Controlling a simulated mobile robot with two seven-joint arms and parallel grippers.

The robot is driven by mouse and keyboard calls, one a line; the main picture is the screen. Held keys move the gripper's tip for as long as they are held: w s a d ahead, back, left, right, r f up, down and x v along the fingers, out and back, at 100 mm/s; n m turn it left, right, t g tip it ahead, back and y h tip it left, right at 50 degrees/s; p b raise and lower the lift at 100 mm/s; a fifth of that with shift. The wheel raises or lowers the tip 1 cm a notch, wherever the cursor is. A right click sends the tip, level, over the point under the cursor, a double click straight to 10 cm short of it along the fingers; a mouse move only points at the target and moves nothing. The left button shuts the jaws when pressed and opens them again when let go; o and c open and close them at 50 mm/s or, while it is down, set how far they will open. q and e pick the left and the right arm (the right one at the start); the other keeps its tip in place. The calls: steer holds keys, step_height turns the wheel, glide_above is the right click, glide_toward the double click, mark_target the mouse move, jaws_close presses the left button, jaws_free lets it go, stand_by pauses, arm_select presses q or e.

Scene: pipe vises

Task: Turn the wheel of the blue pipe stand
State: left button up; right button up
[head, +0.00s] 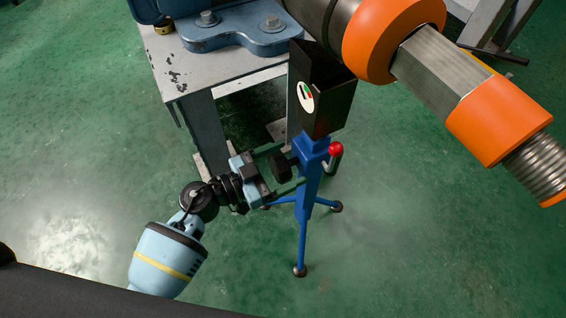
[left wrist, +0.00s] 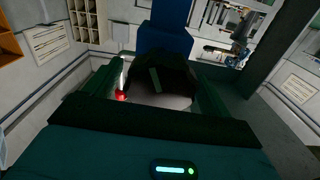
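The blue pipe stand (head: 309,178) stands upright on three legs on the green floor, with a black V-shaped head on top. Its black wheel (head: 279,166) sticks out on the left side of the post, below the head. My left gripper (head: 291,164) is open, with one green finger above and one below the wheel. In the left wrist view the dark wheel (left wrist: 166,76) lies between the two fingers, with a visible gap at the left finger. I cannot tell whether the right finger touches it. The blue post (left wrist: 165,38) rises behind the wheel. My right gripper is not in view.
A red-knobbed handle (head: 336,149) sits on the post's right side. A grey metal table (head: 212,75) with a blue vise base (head: 245,28) stands behind. A steel pipe with orange collars (head: 497,120) extends at upper right. The floor at lower right is clear.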

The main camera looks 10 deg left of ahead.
arm_select(q)
steer(key=c, duration=0.9)
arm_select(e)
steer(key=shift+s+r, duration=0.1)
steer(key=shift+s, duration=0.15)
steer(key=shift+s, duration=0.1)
arm_select(q)
steer(key=shift+m, duration=0.3)
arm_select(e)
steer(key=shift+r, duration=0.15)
